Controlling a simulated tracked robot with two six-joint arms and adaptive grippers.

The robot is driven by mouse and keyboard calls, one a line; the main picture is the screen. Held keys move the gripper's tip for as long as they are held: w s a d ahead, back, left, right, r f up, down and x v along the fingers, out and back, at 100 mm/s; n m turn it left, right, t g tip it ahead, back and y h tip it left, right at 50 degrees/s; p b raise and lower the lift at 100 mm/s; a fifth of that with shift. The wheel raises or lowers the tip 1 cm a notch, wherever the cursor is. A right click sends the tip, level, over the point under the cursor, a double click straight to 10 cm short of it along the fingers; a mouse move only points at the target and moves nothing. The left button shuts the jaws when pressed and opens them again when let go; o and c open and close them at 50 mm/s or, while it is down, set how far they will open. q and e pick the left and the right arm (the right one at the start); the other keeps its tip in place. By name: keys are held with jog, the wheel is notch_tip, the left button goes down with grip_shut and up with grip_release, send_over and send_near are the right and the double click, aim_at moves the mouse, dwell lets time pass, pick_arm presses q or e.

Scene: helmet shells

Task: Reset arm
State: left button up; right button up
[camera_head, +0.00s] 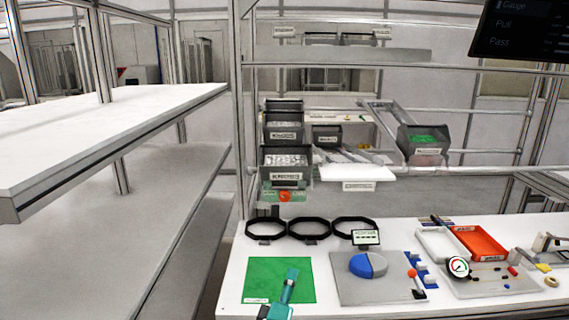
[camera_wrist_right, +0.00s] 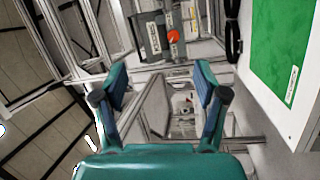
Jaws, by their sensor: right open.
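My right gripper (camera_head: 289,283) reaches in from the bottom edge of the head view, over the green mat (camera_head: 262,278). In the right wrist view the two teal fingers of this gripper (camera_wrist_right: 160,82) stand wide apart, with nothing held between them. The green mat (camera_wrist_right: 283,45) shows at the upper right there. A blue and pale grey helmet shell (camera_head: 362,264) sits on a grey board (camera_head: 345,293) to the right of the mat, apart from the gripper. My left gripper is not in view.
Black rings (camera_head: 309,229) stand behind the mat. An orange tray (camera_head: 481,242), a white tray (camera_head: 438,245) and a round gauge (camera_head: 458,266) are at the right. Grey bins (camera_head: 286,162) hang behind the table. A white shelf (camera_head: 110,120) fills the left.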

jog(key=d+f+g+h, duration=0.1)
jog(key=d+f, duration=0.2)
jog(key=d, duration=0.4)
jog(key=d+f+g+h, duration=0.1)
jog(key=d+f, duration=0.3)
jog(key=d, duration=0.3)
jog(key=s+d+f+m+g+y, duration=0.1)
jog(key=s+d+f+g+y, duration=0.2)
jog(key=f, duration=0.4)
jog(key=s+d+f+m+g+y, duration=0.1)
jog(key=s+d+f+m+g, duration=0.15)
jog(key=s+f, duration=0.35)
jog(key=s+a+f+m+g+y, duration=0.2)
jog(key=s+f+m+g, duration=0.1)
jog(key=s, duration=0.6)
jog(key=s+a+f+m+g+y, duration=0.2)
jog(key=s+a+f+m+g, duration=0.1)
jog(key=s, duration=0.7)
jog(key=s+a+f+m+g+y, duration=0.3)
jog(key=s+f+m+g, duration=0.1)
jog(key=s, duration=0.6)
jog(key=shift+a+m+g, duration=0.2)
jog(key=shift+m+g, duration=0.25)
jog(key=shift+m, duration=0.1)
jog(key=shift+w+f, duration=0.15)
jog(key=shift+w, duration=0.05)
